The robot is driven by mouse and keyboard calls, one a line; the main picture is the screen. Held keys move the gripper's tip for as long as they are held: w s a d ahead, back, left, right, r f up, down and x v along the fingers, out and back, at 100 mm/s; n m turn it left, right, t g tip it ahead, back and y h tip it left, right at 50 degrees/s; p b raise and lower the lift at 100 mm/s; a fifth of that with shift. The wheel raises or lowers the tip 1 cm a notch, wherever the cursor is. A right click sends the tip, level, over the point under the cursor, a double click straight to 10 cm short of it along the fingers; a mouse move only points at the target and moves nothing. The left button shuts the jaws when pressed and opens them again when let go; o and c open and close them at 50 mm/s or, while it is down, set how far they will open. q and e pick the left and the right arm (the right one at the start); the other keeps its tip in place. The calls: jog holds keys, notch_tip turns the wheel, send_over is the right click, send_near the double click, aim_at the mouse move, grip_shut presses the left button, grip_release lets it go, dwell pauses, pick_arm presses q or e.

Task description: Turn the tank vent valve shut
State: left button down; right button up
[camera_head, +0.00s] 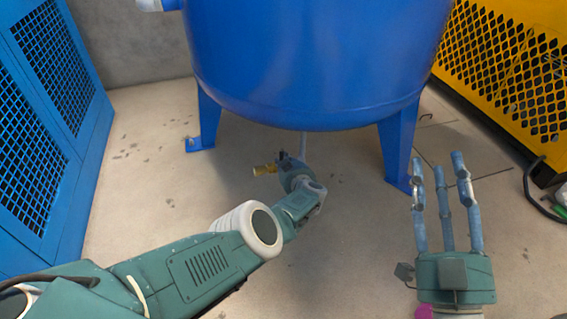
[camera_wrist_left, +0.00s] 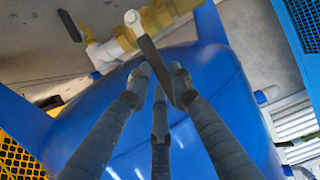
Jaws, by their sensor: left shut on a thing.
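The blue tank (camera_head: 315,60) stands on legs, and a thin pipe (camera_head: 303,145) drops from its underside to brass fittings (camera_head: 264,170). My left gripper (camera_head: 294,168) is under the tank at these fittings, and my own wrist hides most of the valve. In the left wrist view, a flat dark lever (camera_wrist_left: 152,55) on a white and brass valve body (camera_wrist_left: 127,32) runs between the fingertips of my left gripper (camera_wrist_left: 157,80), which is shut on it. My right gripper (camera_head: 439,172) is open and empty, fingers extended, right of the tank's front leg.
A second dark lever (camera_wrist_left: 69,25) shows in the left wrist view. A blue mesh cabinet (camera_head: 50,110) is at the left and a yellow mesh guard (camera_head: 510,75) at the right. Tank legs (camera_head: 398,145) flank the fittings. The floor (camera_head: 150,190) is mostly clear.

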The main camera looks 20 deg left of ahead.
dwell(0.4)
pick_arm(q)
jog(key=c, duration=1.5)
grip_release()
